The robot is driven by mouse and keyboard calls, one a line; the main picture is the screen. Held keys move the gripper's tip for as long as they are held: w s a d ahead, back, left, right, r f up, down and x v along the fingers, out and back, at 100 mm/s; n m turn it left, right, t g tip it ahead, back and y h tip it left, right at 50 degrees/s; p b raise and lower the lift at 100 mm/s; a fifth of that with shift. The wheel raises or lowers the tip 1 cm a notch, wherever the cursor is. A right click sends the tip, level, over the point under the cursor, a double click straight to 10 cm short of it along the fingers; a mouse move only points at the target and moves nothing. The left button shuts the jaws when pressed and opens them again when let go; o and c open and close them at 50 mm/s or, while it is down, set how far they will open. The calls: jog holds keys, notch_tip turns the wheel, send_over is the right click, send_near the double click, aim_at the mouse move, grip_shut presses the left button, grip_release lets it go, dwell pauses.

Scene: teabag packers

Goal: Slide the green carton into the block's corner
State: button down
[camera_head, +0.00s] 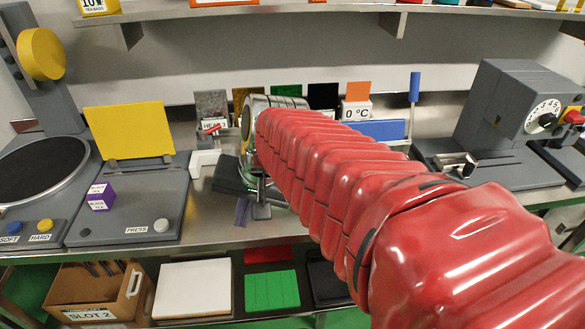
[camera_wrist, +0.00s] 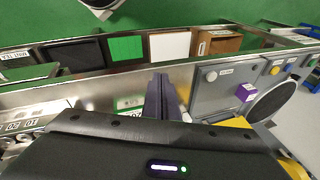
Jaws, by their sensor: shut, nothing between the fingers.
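My gripper (camera_head: 252,213) is shut and empty, pointing down over the front part of the steel bench. Its fingers also show in the wrist view (camera_wrist: 165,95). A green and white piece, probably the green carton (camera_wrist: 130,103), shows beside the fingers in the wrist view. Its lower part is hidden by my gripper's body. In the head view my wrist and red arm cover most of that spot. A white angled block (camera_head: 204,160), with an inner corner, stands on the bench left of my wrist. I cannot tell whether the carton touches it.
A grey press with a yellow plate (camera_head: 128,130) and a small purple box (camera_head: 100,196) stands on the left. A grey dial machine (camera_head: 515,110) is on the right. Card holders line the back.

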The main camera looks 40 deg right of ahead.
jog(key=d+f+m+t+y, duration=0.1)
jog(key=d+m+t, duration=0.1)
jog(key=d+m, duration=0.8)
jog(key=d+f+m+t+y, duration=0.1)
jog(key=d+f+m+t, duration=0.1)
jog(key=d+m, duration=0.9)
jog(key=d, duration=0.9)
jog(key=shift+w+d+f+m+y, duration=0.25)
jog(key=shift+w+d+m+y, duration=0.05)
jog(key=shift+w+d+y, duration=0.1)
jog(key=x, duration=0.9)
jog(key=shift+w+a+f, duration=0.1)
jog(key=shift+w+a, duration=0.1)
jog(key=w, duration=0.1)
jog(key=w+a, duration=0.1)
jog(key=w, duration=0.1)
jog(key=shift+a+f, duration=0.2)
jog(key=shift+w+a, duration=0.25)
jog(key=shift+w, duration=0.25)
